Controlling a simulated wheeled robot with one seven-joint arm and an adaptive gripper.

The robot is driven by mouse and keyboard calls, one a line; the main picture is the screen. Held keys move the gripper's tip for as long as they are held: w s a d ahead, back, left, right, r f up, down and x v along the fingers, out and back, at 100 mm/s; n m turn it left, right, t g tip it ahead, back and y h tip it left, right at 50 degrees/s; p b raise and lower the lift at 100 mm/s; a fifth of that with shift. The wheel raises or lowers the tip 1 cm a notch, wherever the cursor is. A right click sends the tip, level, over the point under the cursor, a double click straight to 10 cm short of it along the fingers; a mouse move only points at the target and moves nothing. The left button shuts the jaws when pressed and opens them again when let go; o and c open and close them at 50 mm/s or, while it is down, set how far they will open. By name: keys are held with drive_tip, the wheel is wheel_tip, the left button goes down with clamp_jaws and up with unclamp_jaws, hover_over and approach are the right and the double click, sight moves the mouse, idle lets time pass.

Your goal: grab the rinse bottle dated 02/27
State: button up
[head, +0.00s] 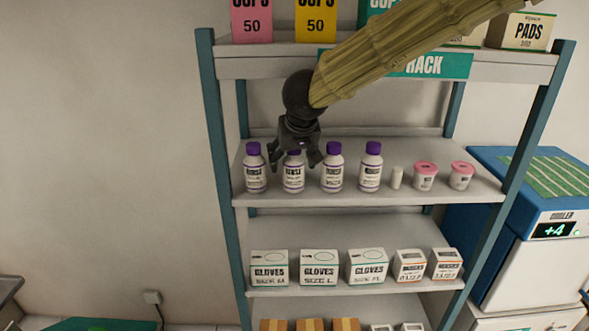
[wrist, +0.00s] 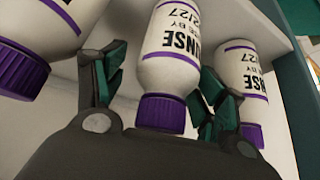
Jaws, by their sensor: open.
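Several white rinse bottles with purple caps stand in a row on the upper middle shelf in the head view. My gripper (head: 295,160) is open, reaching down over the second bottle from the left (head: 293,176), with a finger on either side of its top. In the wrist view, which shows the bottles cap-down, this bottle (wrist: 168,70) sits between the open fingers (wrist: 158,95). Contact with the fingers cannot be told. The head-view labels are too small to read.
Neighbouring bottles stand close on both sides: the leftmost bottle (head: 255,172) and the third bottle (head: 332,172). The rack's upper shelf (head: 280,68) is above.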

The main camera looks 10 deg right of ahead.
drive_tip(key=c, duration=1.3)
drive_tip(key=shift+o, duration=0.2)
drive_tip(key=shift+r, duration=0.15)
